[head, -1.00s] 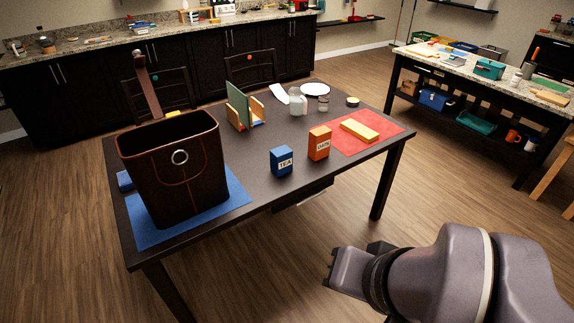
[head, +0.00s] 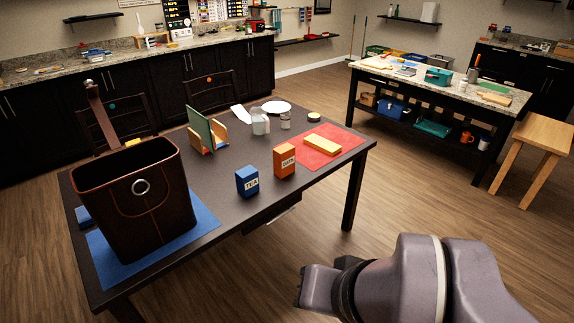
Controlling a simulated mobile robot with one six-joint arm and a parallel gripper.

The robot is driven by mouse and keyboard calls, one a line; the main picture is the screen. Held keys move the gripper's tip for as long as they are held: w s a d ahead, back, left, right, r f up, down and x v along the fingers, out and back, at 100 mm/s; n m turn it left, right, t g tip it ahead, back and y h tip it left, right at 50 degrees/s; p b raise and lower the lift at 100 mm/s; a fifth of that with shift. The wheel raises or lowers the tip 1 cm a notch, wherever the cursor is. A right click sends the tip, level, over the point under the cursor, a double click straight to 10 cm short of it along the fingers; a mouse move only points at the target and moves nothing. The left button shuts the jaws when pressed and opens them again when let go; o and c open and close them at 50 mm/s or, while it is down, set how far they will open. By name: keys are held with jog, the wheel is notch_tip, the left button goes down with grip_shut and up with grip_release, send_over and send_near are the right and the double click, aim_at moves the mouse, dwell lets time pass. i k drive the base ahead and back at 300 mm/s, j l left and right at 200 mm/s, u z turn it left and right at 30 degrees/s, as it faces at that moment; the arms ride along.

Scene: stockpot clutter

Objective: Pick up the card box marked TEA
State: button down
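The blue card box marked TEA (head: 247,182) stands upright near the front edge of the dark table (head: 228,219). An orange box marked OATS (head: 284,161) stands upright just to its right, a small gap apart. My gripper (head: 302,288) is at the lower right, in front of the table and apart from the TEA box. Its fingertips are too small and turned away to tell whether they are open or shut.
A tall brown bag (head: 130,205) stands on a blue mat (head: 203,220) at the table's left. A yellow block (head: 322,144) lies on a red mat (head: 340,141). A letter rack (head: 207,135), a glass jug (head: 260,122) and a plate (head: 277,107) are behind. Open floor lies before the table.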

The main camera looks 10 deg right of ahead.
aim_at(246, 178)
jog(key=i+l+u, duration=0.1)
jog(key=i, duration=0.4)
jog(key=i+l+u, duration=0.15)
jog(key=i+l, duration=0.15)
jog(key=i, duration=0.15)
jog(key=i+l+u, duration=0.1)
jog(key=i+l, duration=0.2)
jog(key=i, duration=0.2)
jog(key=i+l+u, duration=0.1)
jog(key=i+l, duration=0.2)
jog(key=i, duration=0.15)
